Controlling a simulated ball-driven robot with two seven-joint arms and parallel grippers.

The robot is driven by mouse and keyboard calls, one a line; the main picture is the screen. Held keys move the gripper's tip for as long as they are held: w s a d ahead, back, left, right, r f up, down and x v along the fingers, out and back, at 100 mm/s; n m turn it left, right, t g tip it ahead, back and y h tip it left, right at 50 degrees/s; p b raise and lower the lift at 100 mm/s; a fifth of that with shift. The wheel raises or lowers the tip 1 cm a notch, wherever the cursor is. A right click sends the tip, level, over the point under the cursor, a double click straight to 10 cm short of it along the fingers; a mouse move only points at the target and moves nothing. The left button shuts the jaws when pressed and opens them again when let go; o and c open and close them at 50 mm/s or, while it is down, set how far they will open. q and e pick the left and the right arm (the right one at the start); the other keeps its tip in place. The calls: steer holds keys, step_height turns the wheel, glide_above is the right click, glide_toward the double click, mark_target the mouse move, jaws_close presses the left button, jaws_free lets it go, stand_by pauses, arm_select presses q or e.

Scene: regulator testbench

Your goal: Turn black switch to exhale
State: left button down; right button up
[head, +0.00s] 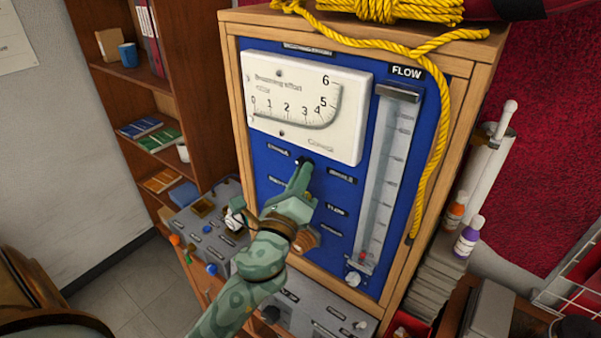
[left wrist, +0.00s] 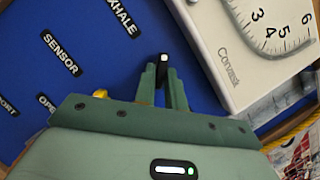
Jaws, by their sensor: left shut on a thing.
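The black switch (head: 299,160) sits on the blue panel (head: 262,178) just below the white gauge (head: 310,103). In the left wrist view the switch (left wrist: 163,66) is a small black lever with a pale tip. My left gripper (head: 303,168), green, has its two narrow fingers closed on it from either side, as the left wrist view (left wrist: 163,85) shows. The exhale label (left wrist: 122,18), its first letter cut off, is left of the switch; in the head view it (head: 278,150) is too small to read. My right gripper is in neither view.
A clear flow tube (head: 385,180) stands on the panel's right, with a yellow rope (head: 436,150) hanging beside it. A grey control box (head: 205,225) with knobs is at lower left. Bottles (head: 467,240) and a white cylinder (head: 487,165) stand to the right.

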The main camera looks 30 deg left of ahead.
arm_select(q)
steer(key=shift+r+n, duration=0.1)
steer(key=shift+n, duration=0.2)
steer(key=c, duration=1.5)
jaws_free()
steer(key=shift+o, duration=0.2)
